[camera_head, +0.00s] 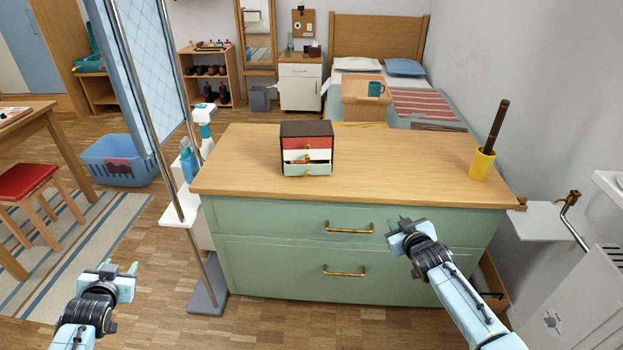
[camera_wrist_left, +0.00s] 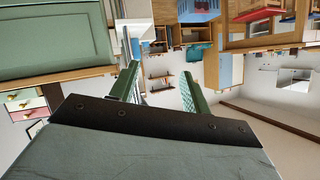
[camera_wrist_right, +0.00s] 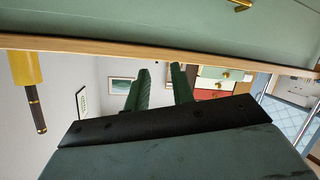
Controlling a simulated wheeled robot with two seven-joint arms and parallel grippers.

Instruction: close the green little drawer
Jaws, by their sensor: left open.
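A small dark brown box of drawers (camera_head: 307,130) stands on the wooden top of a large green dresser. It has a red drawer above, a white one in the middle and a green little drawer (camera_head: 307,170) at the bottom. The green drawer sticks out at the front, with something small showing inside. The box also shows upside down in the left wrist view (camera_wrist_left: 27,104) and the right wrist view (camera_wrist_right: 222,76). My left gripper (camera_head: 122,268) is open and empty, low at the left, away from the dresser. My right gripper (camera_head: 398,222) is open and empty before the dresser's front, right of the box.
The dresser (camera_head: 420,150) has two large drawers with brass handles. A yellow cup (camera_head: 482,165) with a dark stick stands at its right end. A metal-pole stand (camera_head: 180,205) with bottles is at its left. The dresser top around the box is clear.

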